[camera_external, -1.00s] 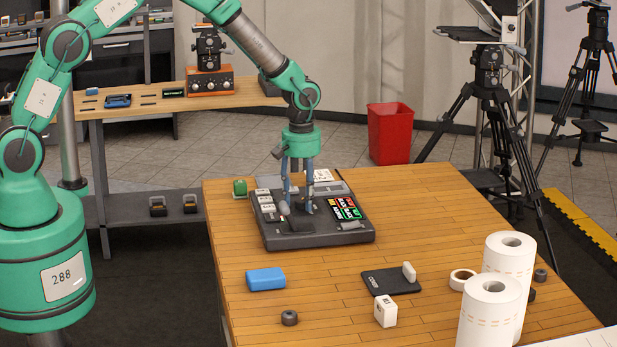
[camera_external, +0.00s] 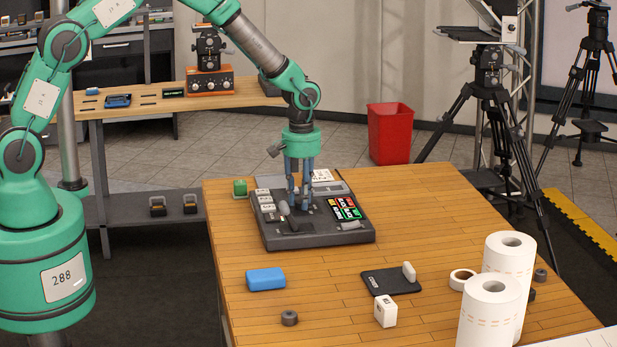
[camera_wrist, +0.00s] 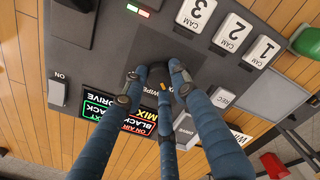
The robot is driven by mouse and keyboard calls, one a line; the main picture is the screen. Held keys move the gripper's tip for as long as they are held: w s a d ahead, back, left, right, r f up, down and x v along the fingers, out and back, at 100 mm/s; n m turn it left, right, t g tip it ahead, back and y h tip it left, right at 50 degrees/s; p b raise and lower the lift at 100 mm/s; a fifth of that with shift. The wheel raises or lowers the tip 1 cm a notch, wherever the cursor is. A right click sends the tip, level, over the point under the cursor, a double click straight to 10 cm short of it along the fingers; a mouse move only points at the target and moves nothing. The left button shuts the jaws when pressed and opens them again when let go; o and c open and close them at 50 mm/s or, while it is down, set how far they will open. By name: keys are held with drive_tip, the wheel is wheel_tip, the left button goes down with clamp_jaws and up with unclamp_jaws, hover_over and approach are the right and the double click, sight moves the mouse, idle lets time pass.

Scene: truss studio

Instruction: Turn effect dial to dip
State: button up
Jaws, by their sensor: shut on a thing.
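The effect dial (camera_wrist: 158,73) is a small dark knob on the grey switcher panel (camera_external: 318,238), with a short orange mark on its side. In the external view my gripper (camera_external: 299,206) stands at the middle of the panel, and the fingers hide the dial. In the wrist view "WIPE" and "MIX" are readable near the dial. I cannot see a "DIP" label; fingers cover part of the area.
White CAM buttons (camera_wrist: 232,32) lie beside the dial, with an ON button (camera_wrist: 58,91) and a lit display (camera_wrist: 120,112). A grey lever (camera_external: 284,208) stands left of my fingers.

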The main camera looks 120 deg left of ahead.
drive_tip(key=m, duration=0.9)
drive_tip(key=shift+m+b, duration=0.3)
drive_tip(key=shift+m, duration=0.1)
drive_tip(key=m, duration=0.5)
drive_tip(key=shift+r, duration=0.1)
drive_tip(key=m, duration=0.5)
drive_tip(key=o, duration=1.2)
drive_tip(key=shift+c, duration=0.2)
drive_tip(key=shift+r, duration=0.1)
wheel_tip(320, 180, up, 12)
